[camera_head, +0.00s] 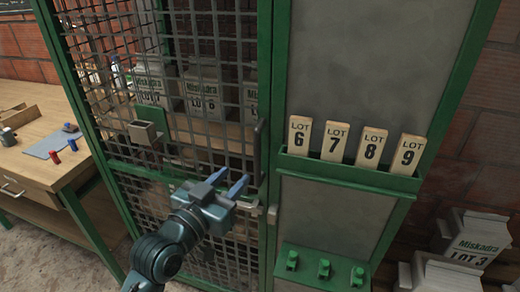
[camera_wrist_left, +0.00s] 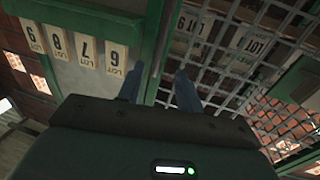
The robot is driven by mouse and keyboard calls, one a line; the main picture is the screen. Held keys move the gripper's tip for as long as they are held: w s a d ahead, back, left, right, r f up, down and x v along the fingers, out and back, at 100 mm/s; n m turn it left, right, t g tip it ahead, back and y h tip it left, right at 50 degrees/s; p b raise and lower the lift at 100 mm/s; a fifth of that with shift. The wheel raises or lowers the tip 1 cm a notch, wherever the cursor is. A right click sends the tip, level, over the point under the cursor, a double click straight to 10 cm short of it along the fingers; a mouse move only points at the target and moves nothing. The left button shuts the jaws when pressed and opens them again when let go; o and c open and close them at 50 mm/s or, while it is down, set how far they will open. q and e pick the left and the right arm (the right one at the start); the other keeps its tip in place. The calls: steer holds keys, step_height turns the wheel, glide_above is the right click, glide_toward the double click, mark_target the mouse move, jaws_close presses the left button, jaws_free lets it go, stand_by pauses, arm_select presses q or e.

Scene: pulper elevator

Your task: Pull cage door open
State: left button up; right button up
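The cage door (camera_head: 205,130) is a dark wire mesh panel in a green frame, and it looks shut. A dark vertical handle (camera_head: 259,150) stands at its right edge, beside the green post. A small light metal latch piece (camera_head: 272,213) sits lower on that edge. My left gripper (camera_head: 228,180) is in front of the door's lower right part, left of and slightly below the handle. Its two blue fingers are apart with nothing seen between them. In the left wrist view the open fingers (camera_wrist_left: 158,86) point toward the green post and mesh. My right gripper is not in view.
Right of the door a green-framed panel holds wooden lot tags (camera_head: 353,145) and a green ledge with knobs (camera_head: 322,268). Grey sacks (camera_head: 200,92) stand behind the mesh. A wooden table (camera_head: 40,150) stands left; more sacks (camera_head: 470,240) lie at lower right.

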mark_target(255, 154)
arm_select(q)
steer(key=x, duration=1.1)
steer(key=shift+w+p, duration=0.1)
steer(key=shift+p, duration=0.25)
steer(key=shift+c, duration=0.3)
jaws_close()
